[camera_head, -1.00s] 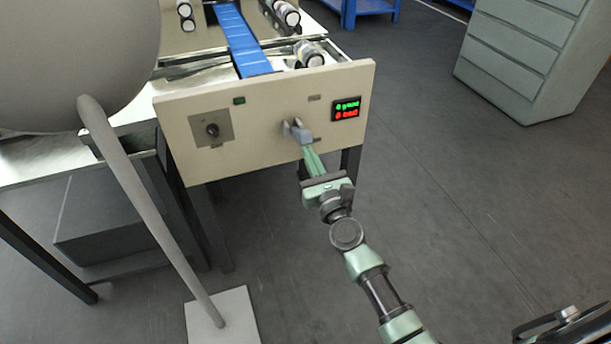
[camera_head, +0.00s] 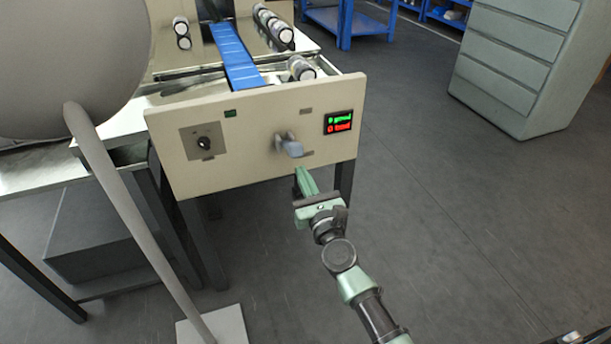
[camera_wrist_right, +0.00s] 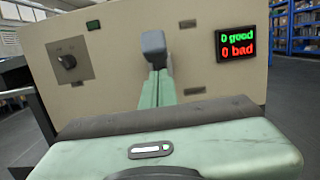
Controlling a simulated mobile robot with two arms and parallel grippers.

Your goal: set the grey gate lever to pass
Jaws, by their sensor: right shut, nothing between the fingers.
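The grey gate lever (camera_head: 290,147) sticks out from the middle of the beige front panel (camera_head: 250,168). It also shows in the right wrist view (camera_wrist_right: 154,42), straight ahead of the fingertips. My right gripper (camera_head: 300,172) is shut and empty, just below and in front of the lever, and appears apart from it in the head view. In the right wrist view the closed green fingers (camera_wrist_right: 157,76) point up at the lever, and the lever's lower part is hidden behind them.
A black knob (camera_head: 204,143) is on the panel's left. A display (camera_head: 338,122) reading 0 good and 0 bad is on its right. A blue belt (camera_head: 234,57) and several rolls lie behind. A big grey rounded body on a pole (camera_head: 120,200) stands left.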

